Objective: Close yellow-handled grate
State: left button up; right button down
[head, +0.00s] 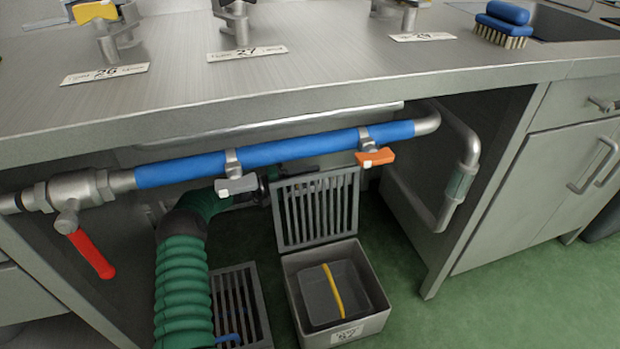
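A grey slatted grate (315,208) stands upright at the back of an open floor box (372,322) under the counter. Inside the box is a dark grey basket (316,296) with a yellow strip (333,290) across it. No yellow handle shows on the upright grate's visible face. My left arm, in a green ribbed sleeve, comes up from the lower left. Its gripper (270,186) is at the grate's upper left edge, partly hidden behind the blue pipe and a grey valve handle. I cannot tell whether it touches the grate. My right gripper is not in view.
A blue pipe (300,150) runs across above the grate, with grey (236,185), orange (375,157) and red (91,254) valve handles. A flat grate (243,300) with a blue handle (228,339) lies left of the box. Green floor (400,270) is clear to the right.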

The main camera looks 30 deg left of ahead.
pick_arm(q)
grip_shut()
